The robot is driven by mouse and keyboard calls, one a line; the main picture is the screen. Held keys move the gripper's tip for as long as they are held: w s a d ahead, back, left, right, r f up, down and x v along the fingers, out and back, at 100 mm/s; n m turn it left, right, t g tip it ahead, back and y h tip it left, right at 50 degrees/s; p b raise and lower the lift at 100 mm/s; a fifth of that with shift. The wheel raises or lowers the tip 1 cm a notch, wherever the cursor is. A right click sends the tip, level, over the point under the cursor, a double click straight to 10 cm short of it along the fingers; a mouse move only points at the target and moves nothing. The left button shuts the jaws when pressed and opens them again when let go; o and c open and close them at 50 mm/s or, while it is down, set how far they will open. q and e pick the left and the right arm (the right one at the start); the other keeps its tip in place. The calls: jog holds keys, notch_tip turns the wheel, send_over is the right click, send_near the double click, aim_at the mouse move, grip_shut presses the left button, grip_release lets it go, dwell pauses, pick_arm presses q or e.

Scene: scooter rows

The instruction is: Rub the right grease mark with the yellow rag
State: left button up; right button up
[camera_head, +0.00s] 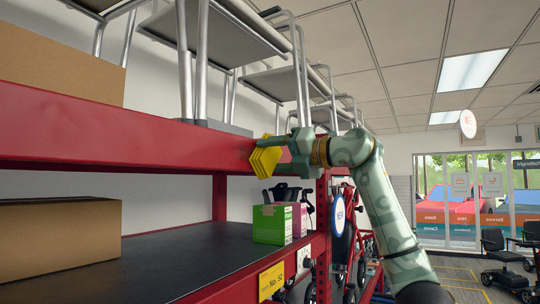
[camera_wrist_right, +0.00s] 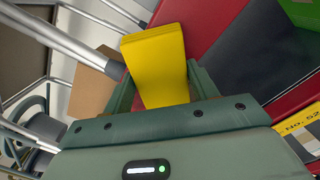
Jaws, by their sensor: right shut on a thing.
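The yellow rag (camera_head: 264,160) is a folded, flat pad in the grip of my right gripper (camera_head: 284,146). In the head view it sits in front of the right part of the red upper shelf beam (camera_head: 130,140); I cannot tell whether it touches. In the right wrist view the yellow rag (camera_wrist_right: 156,58) sticks out from between the jaws of my right gripper (camera_wrist_right: 160,88), with the red beam (camera_wrist_right: 210,22) beside and behind it. No grease mark can be made out; the rag and gripper cover part of the beam. My left gripper is not in view.
Below the beam, a green box (camera_head: 271,225) and a pink box (camera_head: 299,219) stand on the dark lower shelf (camera_head: 170,262). Cardboard boxes (camera_head: 60,55) are at left. Metal-framed walkers (camera_head: 230,40) stand on the upper shelf.

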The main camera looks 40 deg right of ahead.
jog(key=shift+d, duration=0.15)
jog(key=shift+s+a+f+b, duration=0.15)
jog(key=shift+s+a, duration=0.15)
jog(key=shift+a, duration=0.8)
jog(key=shift+s+a+r+b, duration=0.1)
jog(key=shift+s+a, duration=0.2)
jog(key=shift+a, duration=0.85)
jog(key=shift+s+a+f+b, duration=0.15)
jog(key=shift+s+a, duration=0.15)
jog(key=shift+a, duration=0.8)
jog(key=shift+s+a+r, duration=0.1)
jog(key=shift+s+a, duration=0.15)
jog(key=shift+a, duration=0.65)
jog(key=shift+s+a+r, duration=0.1)
jog(key=shift+s+a, duration=0.15)
jog(key=shift+a, duration=0.6)
jog(key=shift+s+a, duration=0.25)
jog(key=shift+a, duration=0.65)
jog(key=shift+d, duration=0.1)
jog(key=shift+s+d, duration=0.15)
jog(key=shift+s, duration=0.2)
jog(key=b, duration=0.1)
send_near(229, 152)
jog(key=shift+w+r, duration=0.1)
jog(key=shift+w, duration=0.15)
